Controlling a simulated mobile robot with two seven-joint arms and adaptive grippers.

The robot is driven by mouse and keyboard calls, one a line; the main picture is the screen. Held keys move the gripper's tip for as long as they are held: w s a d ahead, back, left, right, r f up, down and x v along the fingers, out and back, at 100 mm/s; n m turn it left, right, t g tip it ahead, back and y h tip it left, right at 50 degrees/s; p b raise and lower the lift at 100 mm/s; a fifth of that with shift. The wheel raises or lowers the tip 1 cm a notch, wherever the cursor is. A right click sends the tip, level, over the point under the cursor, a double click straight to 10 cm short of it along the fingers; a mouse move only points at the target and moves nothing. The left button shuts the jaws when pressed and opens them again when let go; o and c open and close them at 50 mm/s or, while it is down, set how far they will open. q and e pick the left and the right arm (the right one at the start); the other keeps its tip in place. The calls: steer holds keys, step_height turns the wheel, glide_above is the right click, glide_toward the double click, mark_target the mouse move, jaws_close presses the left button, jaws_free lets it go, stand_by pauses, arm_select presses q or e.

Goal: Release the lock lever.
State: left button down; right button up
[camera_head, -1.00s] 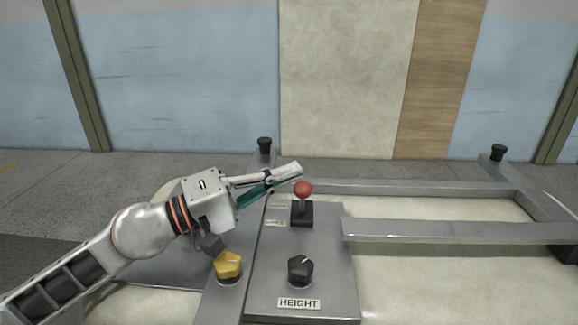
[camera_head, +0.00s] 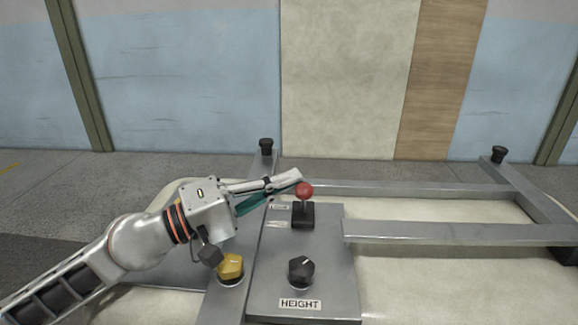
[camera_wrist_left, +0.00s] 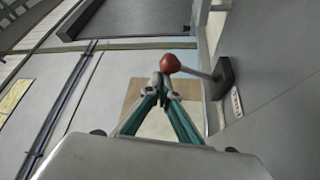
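The lock lever (camera_head: 305,191) has a red ball knob on a short stem and rises from a black base on the grey control panel (camera_head: 333,222). In the left wrist view its red knob (camera_wrist_left: 169,63) is just past my fingertips. My left gripper (camera_head: 296,178) comes in from the left, its fingers brought together at the tips with nothing seen between them. The tips are right at the upper left of the knob; whether they touch it I cannot tell. My right gripper is not in view.
A black knob (camera_head: 301,271) above a HEIGHT label (camera_head: 300,304) and a yellow knob (camera_head: 230,268) stand nearer on the panel and frame. Grey metal rails (camera_head: 455,233) run to the right. Black-capped posts (camera_head: 499,154) stand behind.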

arm_select(q)
steer(key=shift+s+d+f, duration=0.15)
steer(key=shift+s+f, duration=0.1)
steer(key=shift+s+f, duration=0.1)
steer(key=v, duration=1.2)
steer(key=shift+w+r, duration=0.3)
steer(key=shift+r, duration=0.05)
